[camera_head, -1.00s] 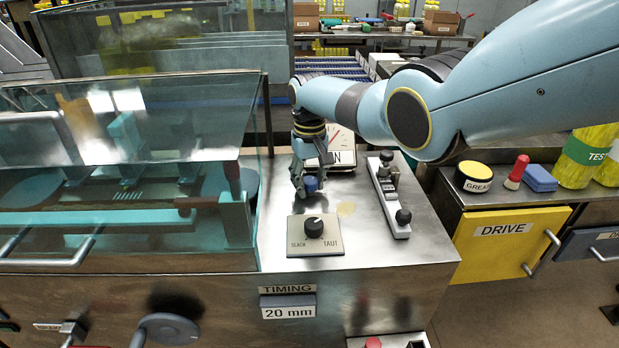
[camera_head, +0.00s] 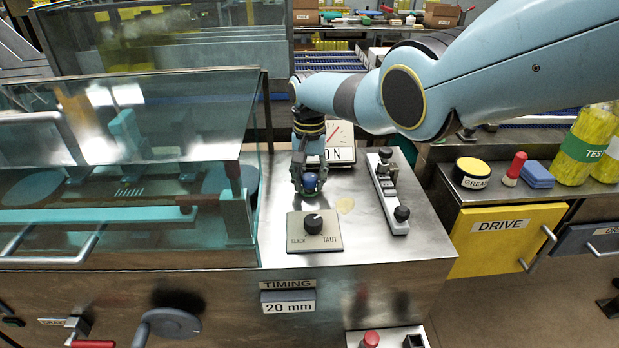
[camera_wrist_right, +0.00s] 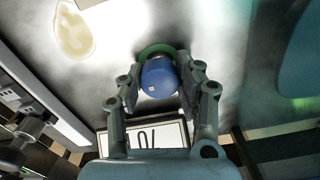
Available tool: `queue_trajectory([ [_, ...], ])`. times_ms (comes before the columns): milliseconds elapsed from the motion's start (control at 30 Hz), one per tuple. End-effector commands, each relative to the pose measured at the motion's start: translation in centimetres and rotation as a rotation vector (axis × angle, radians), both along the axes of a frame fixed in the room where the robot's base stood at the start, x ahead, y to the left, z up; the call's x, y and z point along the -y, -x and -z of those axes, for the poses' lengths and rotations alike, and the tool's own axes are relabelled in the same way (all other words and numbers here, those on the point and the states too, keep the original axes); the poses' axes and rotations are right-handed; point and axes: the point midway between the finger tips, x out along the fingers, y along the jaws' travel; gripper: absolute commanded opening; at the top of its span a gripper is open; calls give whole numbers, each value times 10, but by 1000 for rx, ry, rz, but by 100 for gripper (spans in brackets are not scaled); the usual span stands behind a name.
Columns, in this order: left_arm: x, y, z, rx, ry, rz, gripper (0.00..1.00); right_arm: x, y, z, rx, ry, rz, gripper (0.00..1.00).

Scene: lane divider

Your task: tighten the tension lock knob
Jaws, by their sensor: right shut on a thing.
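A blue knob (camera_head: 309,180) stands on the steel cabinet top, behind the SLACK/TAUT plate (camera_head: 297,241) with its black dial knob (camera_head: 313,224). I take the blue knob as the tension lock knob. My right gripper (camera_head: 308,186) reaches down over it, its fingers closed around it. In the right wrist view the blue knob (camera_wrist_right: 159,78) sits between the two fingers, with a green ring (camera_wrist_right: 157,49) at its far side. The fingers partly hide the knob in the head view. The black dial's white mark points to the upper right. My left gripper is not in view.
A gauge (camera_head: 341,143) stands just behind my right gripper. A grey rail with black knobs (camera_head: 388,195) lies to the right. A glass guard (camera_head: 130,120) covers the left side. A yellowish stain (camera_head: 345,205) marks the top beside the plate.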

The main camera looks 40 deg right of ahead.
Motion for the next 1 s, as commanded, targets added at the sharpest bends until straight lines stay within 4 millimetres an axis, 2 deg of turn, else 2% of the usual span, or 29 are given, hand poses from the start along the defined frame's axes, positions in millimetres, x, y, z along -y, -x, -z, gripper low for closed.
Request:
queue_trajectory([
  [367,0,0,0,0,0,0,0,1,-4,-4,10,3,3,2],
  [400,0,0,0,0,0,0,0,1,-4,-4,10,3,3,39],
  [567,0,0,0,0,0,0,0,1,-3,-3,7,1,3,59],
  [867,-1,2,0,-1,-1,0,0,0,-1,-2,4,1,2,59],
  [1000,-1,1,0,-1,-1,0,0,1,-2,-11,5,1,2,59],
])
